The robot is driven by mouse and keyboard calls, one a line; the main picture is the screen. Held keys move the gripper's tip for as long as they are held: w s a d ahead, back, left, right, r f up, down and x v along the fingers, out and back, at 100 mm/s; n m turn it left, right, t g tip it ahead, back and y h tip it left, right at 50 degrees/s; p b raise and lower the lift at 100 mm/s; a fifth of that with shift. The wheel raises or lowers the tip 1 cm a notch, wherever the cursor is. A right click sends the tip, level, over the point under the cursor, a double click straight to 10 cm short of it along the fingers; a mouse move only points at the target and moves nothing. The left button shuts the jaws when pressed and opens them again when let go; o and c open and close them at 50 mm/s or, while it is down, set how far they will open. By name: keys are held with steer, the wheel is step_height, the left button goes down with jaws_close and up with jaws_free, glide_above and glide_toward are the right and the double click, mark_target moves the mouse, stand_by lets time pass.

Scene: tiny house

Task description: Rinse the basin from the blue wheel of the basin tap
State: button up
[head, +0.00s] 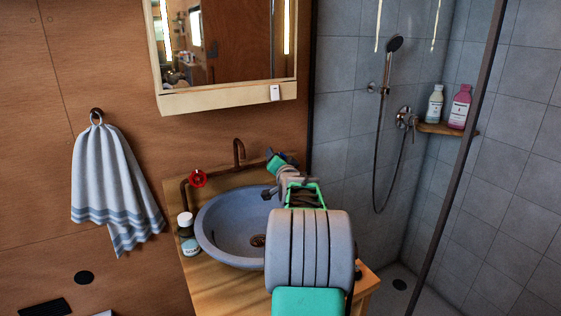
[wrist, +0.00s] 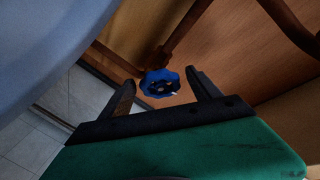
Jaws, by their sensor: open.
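The grey-blue basin (head: 222,232) sits on a wooden counter, with its drain visible. The brown tap spout (head: 238,152) rises behind it. The red wheel (head: 197,179) is on the left pipe. In the wrist view the blue wheel (wrist: 160,83) is on a brown pipe, just beyond and between the fingertips of my gripper (wrist: 159,76). The gripper is open and empty, with a finger to each side of the wheel. I cannot tell if either finger touches it. In the head view my arm reaches over the basin's right side, and the wheel cannot be made out clearly.
A small bottle (head: 188,235) stands left of the basin on the counter (head: 225,288). A mirror cabinet (head: 228,97) hangs above. A towel (head: 112,185) hangs at left. The shower, with two bottles on a shelf (head: 440,129), is at right.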

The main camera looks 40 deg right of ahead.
steer(key=v, duration=0.7)
steer(key=shift+s+a+b, duration=0.25)
steer(key=shift+s+b, duration=0.1)
steer(key=shift+b, duration=0.05)
steer(key=shift+a, duration=0.1)
steer(key=w+a+f+n+g+y+p, duration=0.1)
steer(key=a+n+g+y+p, duration=0.2)
steer(key=a, duration=1)
steer(key=w+a+f+n+y+p, duration=0.1)
steer(key=a+n+y+p, duration=0.25)
steer(key=a, duration=0.95)
steer(key=s+a+f+n+g+y+p, duration=0.1)
steer(key=s+a+f+n+g+p, duration=0.1)
steer(key=s+a, duration=0.7)
steer(key=s+a+f+n+g+y+p, duration=0.2)
steer(key=s+a+n+g, duration=0.3)
steer(key=s+a, duration=0.5)
steer(key=shift+s+f+n, duration=0.35)
steer(key=shift+s+n, duration=0.1)
steer(key=shift+n, duration=0.6)
